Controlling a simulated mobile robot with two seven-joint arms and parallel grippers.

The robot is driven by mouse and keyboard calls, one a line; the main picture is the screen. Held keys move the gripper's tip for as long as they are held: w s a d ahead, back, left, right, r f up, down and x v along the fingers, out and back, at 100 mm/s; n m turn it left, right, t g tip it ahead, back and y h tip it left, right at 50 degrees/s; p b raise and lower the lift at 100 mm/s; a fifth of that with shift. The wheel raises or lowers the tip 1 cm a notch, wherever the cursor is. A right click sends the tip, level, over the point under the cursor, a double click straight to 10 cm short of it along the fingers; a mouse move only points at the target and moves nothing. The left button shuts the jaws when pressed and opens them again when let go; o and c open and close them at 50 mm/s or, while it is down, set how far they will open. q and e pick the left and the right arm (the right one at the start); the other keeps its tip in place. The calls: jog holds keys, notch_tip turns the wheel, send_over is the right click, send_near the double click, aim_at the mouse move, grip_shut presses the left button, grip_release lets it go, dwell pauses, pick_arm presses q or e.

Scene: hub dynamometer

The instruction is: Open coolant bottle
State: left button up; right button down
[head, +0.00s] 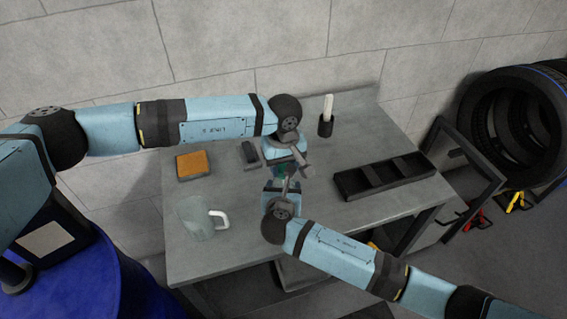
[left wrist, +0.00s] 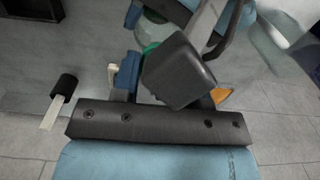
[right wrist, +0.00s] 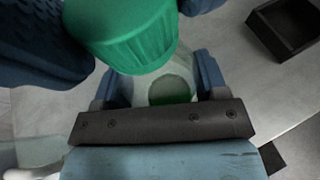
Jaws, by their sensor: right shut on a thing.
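The coolant bottle is mostly hidden between my grippers in the head view. In the right wrist view its clear body (right wrist: 152,80) shows green coolant inside. My right gripper (right wrist: 160,80) is shut on this body. The green cap (right wrist: 122,35) shows large in the right wrist view, at the bottle's top end; I cannot tell whether it is seated or loose. My left gripper (head: 288,163) is at the cap, with dark blue ridged fingers beside it. Whether they grip it is unclear. In the left wrist view, the green (left wrist: 150,48) is partly hidden by a dark block-shaped part.
On the grey table (head: 320,215) are a glass mug (head: 195,222), an orange-topped block (head: 192,165), a small dark block (head: 250,152), a black holder with a white stick (head: 326,122) and a black divided tray (head: 383,176). A wall stands behind. The front right tabletop is clear.

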pick_arm(q)
jog(key=c, duration=0.4)
jog(key=shift+c, duration=0.3)
jog(key=n, duration=0.2)
jog(key=shift+n, duration=0.4)
jog(key=o, duration=1)
